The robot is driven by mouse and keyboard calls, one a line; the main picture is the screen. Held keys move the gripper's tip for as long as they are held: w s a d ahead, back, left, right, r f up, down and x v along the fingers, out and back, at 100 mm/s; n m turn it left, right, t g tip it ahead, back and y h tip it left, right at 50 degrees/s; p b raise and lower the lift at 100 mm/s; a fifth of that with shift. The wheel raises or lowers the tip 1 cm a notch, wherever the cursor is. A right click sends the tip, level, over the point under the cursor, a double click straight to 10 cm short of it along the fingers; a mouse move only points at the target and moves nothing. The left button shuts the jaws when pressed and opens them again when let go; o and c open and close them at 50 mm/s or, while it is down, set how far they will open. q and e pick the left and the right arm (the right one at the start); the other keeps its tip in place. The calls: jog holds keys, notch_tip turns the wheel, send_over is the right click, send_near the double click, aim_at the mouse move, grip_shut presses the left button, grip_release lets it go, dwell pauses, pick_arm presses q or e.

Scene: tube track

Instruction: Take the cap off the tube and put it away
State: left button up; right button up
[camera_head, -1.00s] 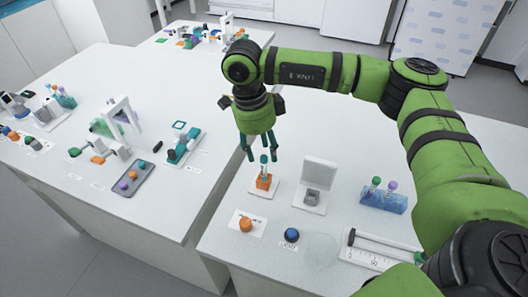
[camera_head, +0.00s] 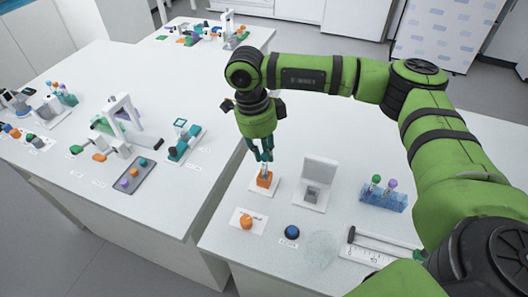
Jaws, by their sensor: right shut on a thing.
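My right gripper (camera_head: 264,158) points down over an orange block (camera_head: 264,181) on a white base at the near table. Its teal fingers are shut at the top of a slim tube standing upright in that block. The fingers hide the tube's cap and most of the tube, so I cannot tell whether the cap is still seated on it. My left gripper is not in view.
A white stand (camera_head: 318,178) with a grey block is right of the orange block. A blue rack (camera_head: 385,200) holds capped tubes. An orange knob (camera_head: 246,222), a blue button (camera_head: 292,232), a round clear dish (camera_head: 321,247) and a ruled slider (camera_head: 372,250) lie nearer.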

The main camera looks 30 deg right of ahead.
aim_at(263, 155)
jog(key=shift+w+r+b, duration=0.2)
jog(key=shift+r+b, duration=0.15)
jog(key=shift+r, duration=0.25)
jog(key=shift+c, duration=0.9)
notch_tip(263, 155, up, 3)
jog(key=shift+s+f+b, duration=0.1)
jog(key=shift+f+b, duration=0.05)
jog(key=shift+b, duration=0.7)
grip_shut()
jog(key=s+d+r, duration=0.2)
jog(key=s+r, duration=0.8)
jog(key=s, duration=0.1)
jog(key=shift+s+p, duration=0.3)
jog(key=shift+p, duration=0.1)
jog(key=shift+d, duration=0.1)
